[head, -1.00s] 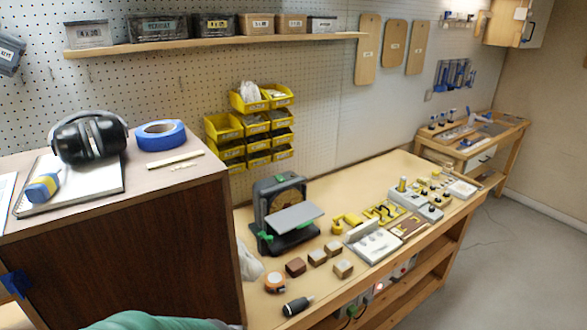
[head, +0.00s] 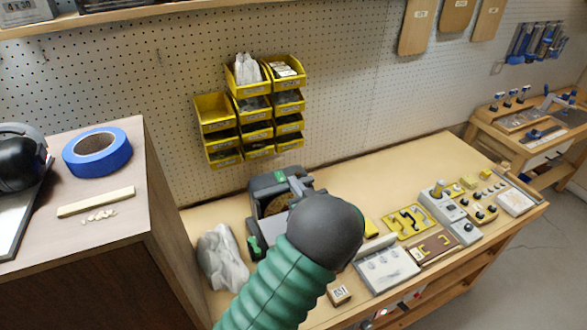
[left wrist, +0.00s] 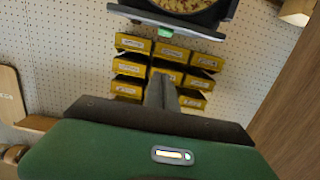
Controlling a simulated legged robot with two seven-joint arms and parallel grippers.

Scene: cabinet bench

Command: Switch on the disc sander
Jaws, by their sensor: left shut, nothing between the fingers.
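The disc sander (head: 262,188) stands on the bench below the yellow bins, a dark housing with a tan disc and green parts. A green part (head: 280,176) shows on its top, and a green knob (head: 253,246) at its lower left. My left arm, with its dark round wrist, hides much of its front and right side. My left gripper (head: 298,184) is shut and empty, close by the sander's upper right; I cannot tell whether it touches. In the left wrist view the sander (left wrist: 185,12) appears upside down at the top, beyond the shut fingers (left wrist: 160,82). My right gripper is not in view.
A clear bag (head: 222,258) lies left of the sander, beside the wooden cabinet (head: 150,200). A small wood block (head: 340,295), a grey plate (head: 388,270) and a grey switch box (head: 450,215) lie to the right. Yellow bins (head: 215,112) hang behind.

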